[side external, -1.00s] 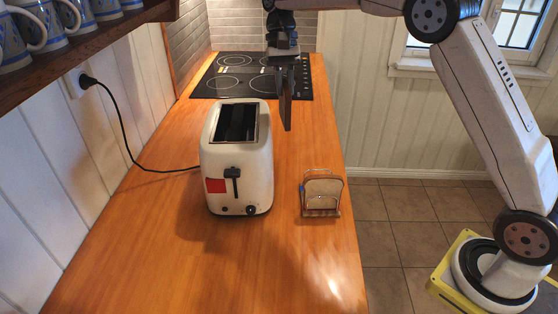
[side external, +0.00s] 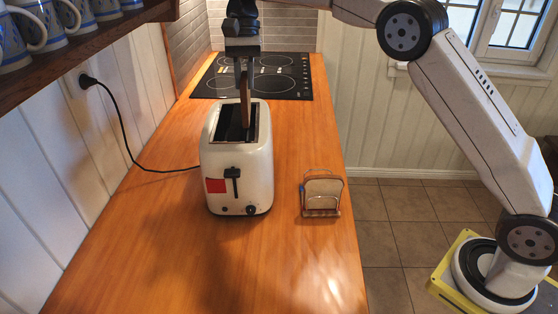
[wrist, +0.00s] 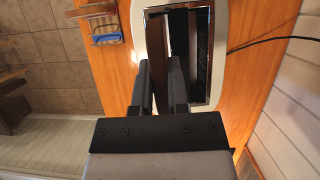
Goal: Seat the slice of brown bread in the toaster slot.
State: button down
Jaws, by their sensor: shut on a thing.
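The slice of brown bread (side external: 245,108) hangs edge-on, roughly upright, below my gripper (side external: 243,72) in the side external view. My gripper is shut on its upper part. The white toaster (side external: 222,160) stands on the counter with its dark slots facing up. The slice's lower end overlaps the slot opening (side external: 232,128) in the picture, toward its right side; how deep it is cannot be told.
A wire rack (side external: 322,212) holding a lighter bread slice (side external: 324,190) stands right of the toaster. A black hob (side external: 275,85) lies behind. The toaster's cord (side external: 130,150) runs to the left wall. Mugs (side external: 50,20) sit on a shelf upper left. The front counter is clear.

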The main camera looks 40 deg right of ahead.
aim_at(247, 116)
jog(key=shift+f, duration=4.5)
jog(key=shift+f, duration=0.15)
jog(key=c, duration=0.6)
grip_release()
jog(key=shift+r, duration=0.2)
jog(key=shift+v, duration=3.7)
